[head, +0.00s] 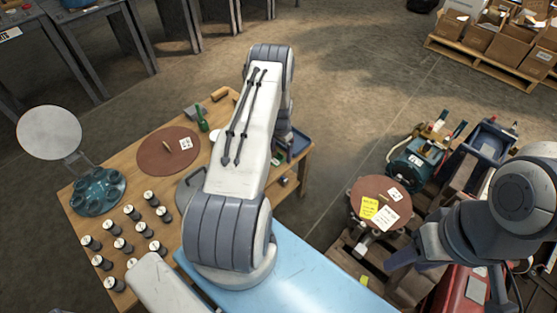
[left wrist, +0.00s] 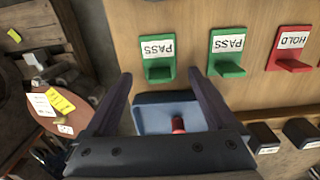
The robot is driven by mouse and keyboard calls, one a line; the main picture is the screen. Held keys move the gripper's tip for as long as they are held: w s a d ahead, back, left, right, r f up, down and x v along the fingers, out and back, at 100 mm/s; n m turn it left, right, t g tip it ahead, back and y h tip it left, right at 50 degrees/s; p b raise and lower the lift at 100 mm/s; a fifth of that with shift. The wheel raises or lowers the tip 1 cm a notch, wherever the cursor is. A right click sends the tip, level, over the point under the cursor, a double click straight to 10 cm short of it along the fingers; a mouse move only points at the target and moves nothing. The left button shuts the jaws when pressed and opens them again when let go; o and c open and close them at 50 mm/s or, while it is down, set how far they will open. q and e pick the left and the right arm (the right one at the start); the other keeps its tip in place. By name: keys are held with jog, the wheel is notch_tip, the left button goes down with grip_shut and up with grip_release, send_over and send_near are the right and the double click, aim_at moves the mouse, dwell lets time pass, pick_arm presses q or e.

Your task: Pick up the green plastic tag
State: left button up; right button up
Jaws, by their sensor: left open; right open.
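Two green plastic tags with white PASS labels show in the left wrist view: one in the middle (left wrist: 158,62) and one to its right (left wrist: 227,60). They rest on the wooden table (left wrist: 265,92). My left gripper (left wrist: 160,75) is open and empty, its two dark fingers pointing towards the middle green tag. That tag appears between the fingertips; I cannot tell how far below them it is. In the head view my left arm hides the left gripper and most of the tags. My right gripper (head: 443,283) is at the right, away from the table, with nothing visible in it.
A red HOLD tag (left wrist: 290,48) stands right of the green ones. A blue tray (left wrist: 152,115) with a red-ended item lies between my left fingers. Dark blocks (left wrist: 263,138) are at the lower right.

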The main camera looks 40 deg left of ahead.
pick_arm(q)
jog(key=shift+f, duration=0.3)
jog(key=c, duration=1.4)
jog(key=shift+r, duration=0.15)
